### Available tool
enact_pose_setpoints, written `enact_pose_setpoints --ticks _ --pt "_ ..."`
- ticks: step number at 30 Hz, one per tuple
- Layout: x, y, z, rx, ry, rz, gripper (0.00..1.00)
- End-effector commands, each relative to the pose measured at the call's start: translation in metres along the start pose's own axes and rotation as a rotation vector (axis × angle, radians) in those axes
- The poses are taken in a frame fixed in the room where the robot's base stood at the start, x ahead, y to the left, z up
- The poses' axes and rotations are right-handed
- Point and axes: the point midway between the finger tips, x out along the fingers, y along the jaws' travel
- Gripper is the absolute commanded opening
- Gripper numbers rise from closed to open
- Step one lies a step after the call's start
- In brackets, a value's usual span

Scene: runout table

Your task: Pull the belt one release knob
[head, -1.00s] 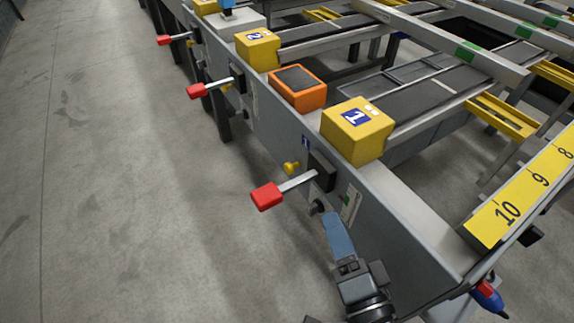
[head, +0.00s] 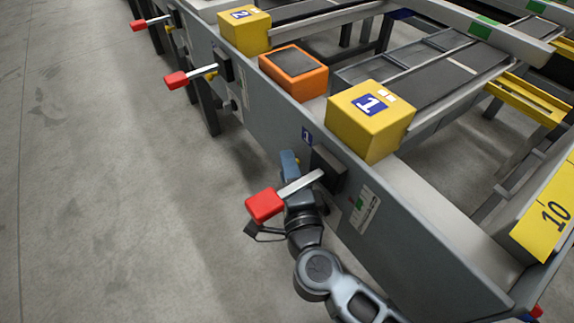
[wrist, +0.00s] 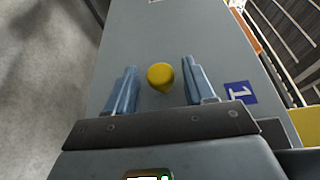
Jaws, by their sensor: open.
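The yellow release knob (wrist: 161,76) sticks out of the grey side panel beside the blue "1" label (wrist: 240,93) in the wrist view. My gripper (wrist: 160,82) is open, with one blue finger on each side of the knob and a gap to both. In the head view my gripper (head: 290,165) is at the panel below the "1" label (head: 307,137), partly behind the red-handled lever (head: 265,205). The knob is hidden there by my gripper.
The red lever's bar crosses over my wrist in the head view. The yellow box marked 1 (head: 370,125) and an orange box (head: 293,75) sit on the rail above. Another red lever (head: 177,81) is farther along. The floor (head: 110,210) at left is clear.

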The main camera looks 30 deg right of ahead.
Motion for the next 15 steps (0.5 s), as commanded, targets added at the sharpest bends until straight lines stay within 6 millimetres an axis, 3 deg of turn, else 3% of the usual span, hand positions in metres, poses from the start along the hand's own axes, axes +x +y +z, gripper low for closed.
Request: enact_pose_setpoints --ticks 5,13,15 --pt "0.0126 0.0001 -0.0002 -0.001 0.001 0.0 0.54" --pt "0.014 -0.0002 -0.0002 -0.001 0.0 0.0 0.54" --pt "0.0139 -0.0001 -0.0002 -0.001 0.0 0.0 0.48"
